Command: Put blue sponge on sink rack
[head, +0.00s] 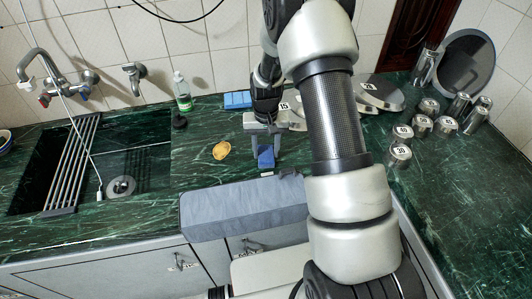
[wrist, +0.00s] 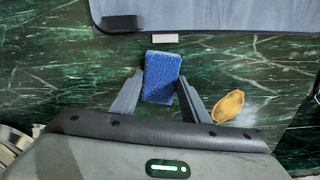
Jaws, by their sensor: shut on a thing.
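I cannot tell whether the sponge touches the counter. The sink rack (head: 72,165), a set of parallel metal bars, lies across the left part of the sink at the far left of the head view.
A yellow-brown oval thing (head: 221,150) lies just left of my gripper. A grey padded block (head: 243,207) lies along the counter's front edge. A bottle (head: 181,92) and another blue item (head: 237,99) stand behind. Numbered metal cans (head: 398,156) are at right. A faucet (head: 38,65) overhangs the sink.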

